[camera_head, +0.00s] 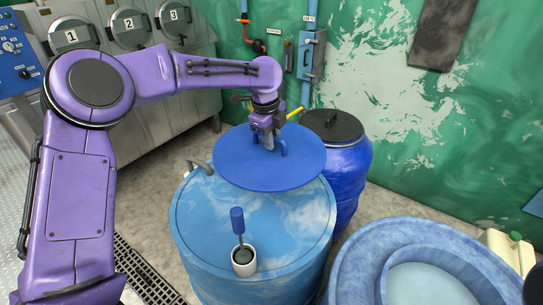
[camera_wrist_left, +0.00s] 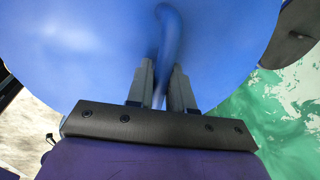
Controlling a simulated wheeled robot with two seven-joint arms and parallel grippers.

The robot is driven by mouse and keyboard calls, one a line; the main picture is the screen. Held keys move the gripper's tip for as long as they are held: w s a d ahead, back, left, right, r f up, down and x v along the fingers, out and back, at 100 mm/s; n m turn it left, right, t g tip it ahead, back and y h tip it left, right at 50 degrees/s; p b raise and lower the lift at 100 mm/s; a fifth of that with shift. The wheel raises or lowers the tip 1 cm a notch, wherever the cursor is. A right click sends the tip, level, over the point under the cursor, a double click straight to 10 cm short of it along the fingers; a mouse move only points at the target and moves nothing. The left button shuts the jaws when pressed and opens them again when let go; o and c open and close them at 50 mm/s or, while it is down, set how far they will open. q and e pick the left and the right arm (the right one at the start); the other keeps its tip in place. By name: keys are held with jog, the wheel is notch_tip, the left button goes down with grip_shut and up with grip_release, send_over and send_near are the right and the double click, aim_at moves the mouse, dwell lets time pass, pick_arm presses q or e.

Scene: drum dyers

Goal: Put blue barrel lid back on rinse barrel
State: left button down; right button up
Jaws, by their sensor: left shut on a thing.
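The blue lid (camera_head: 245,165) is a round disc with a raised handle, and it fills most of the left wrist view (camera_wrist_left: 90,50). My left gripper (camera_head: 269,147) is shut on the lid's handle; the fingers show on both sides of it in the left wrist view (camera_wrist_left: 160,88). The lid is over the back part of the light blue rinse barrel (camera_head: 290,230) in the head view. Whether it touches the barrel cannot be told. The barrel's top shows pale blue and white in front of the lid. My right gripper is not in view.
A white cup with a blue-handled tool (camera_head: 243,258) is at the barrel's front edge. A dark blue drum with a black lid (camera_head: 335,126) stands behind right. A large blue tub (camera_head: 350,270) is at front right. Numbered machines (camera_head: 130,70) line the back left.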

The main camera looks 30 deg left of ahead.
pick_arm(q)
jog(key=shift+r+p, duration=0.3)
jog(key=shift+r, duration=0.55)
notch_tip(320, 180, up, 5)
jog(key=p, duration=0.5)
jog(key=shift+f+p, duration=0.15)
jog(key=shift+p, duration=0.25)
jog(key=shift+f, duration=0.1)
